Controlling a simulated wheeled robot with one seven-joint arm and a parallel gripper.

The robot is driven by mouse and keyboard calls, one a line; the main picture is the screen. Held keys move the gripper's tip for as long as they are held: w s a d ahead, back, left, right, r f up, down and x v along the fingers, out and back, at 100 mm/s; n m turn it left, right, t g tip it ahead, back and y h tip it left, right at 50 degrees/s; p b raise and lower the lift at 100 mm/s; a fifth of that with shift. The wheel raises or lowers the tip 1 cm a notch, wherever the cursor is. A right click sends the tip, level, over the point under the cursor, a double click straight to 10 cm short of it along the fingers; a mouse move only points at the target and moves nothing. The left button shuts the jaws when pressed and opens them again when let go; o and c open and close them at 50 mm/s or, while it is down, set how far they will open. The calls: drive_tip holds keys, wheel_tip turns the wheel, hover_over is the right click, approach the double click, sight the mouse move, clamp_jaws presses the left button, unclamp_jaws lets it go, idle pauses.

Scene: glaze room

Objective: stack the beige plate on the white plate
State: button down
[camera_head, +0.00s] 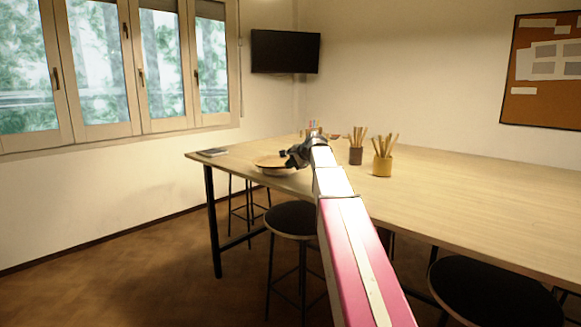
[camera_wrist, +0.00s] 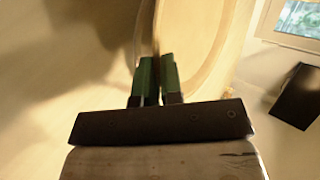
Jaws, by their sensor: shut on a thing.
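The beige plate (camera_head: 268,160) is at the far left part of the table in the head view. My gripper (camera_head: 287,157) reaches it from the right and is shut on its rim. In the wrist view the green fingers (camera_wrist: 157,72) pinch the edge of the beige plate (camera_wrist: 203,45). A paler rim, apparently the white plate (camera_head: 272,171), shows just below the beige plate. I cannot tell whether the two plates touch. Most of the white plate is hidden under the beige one.
The long wooden table (camera_head: 450,195) is mostly clear on the right. A yellow cup of sticks (camera_head: 382,166) and a dark cup (camera_head: 356,156) stand right of my gripper. A flat book-like item (camera_head: 212,152) lies at the left corner. Stools (camera_head: 293,219) stand below.

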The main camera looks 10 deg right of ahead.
drive_tip(key=shift+f, duration=0.15)
drive_tip(key=shift+f, duration=0.6)
drive_tip(key=c, duration=1.3)
unclamp_jaws()
drive_tip(key=shift+r, duration=0.35)
drive_tip(key=v, duration=1.2)
drive_tip(key=shift+a+r, duration=0.1)
drive_tip(key=shift+r, duration=0.15)
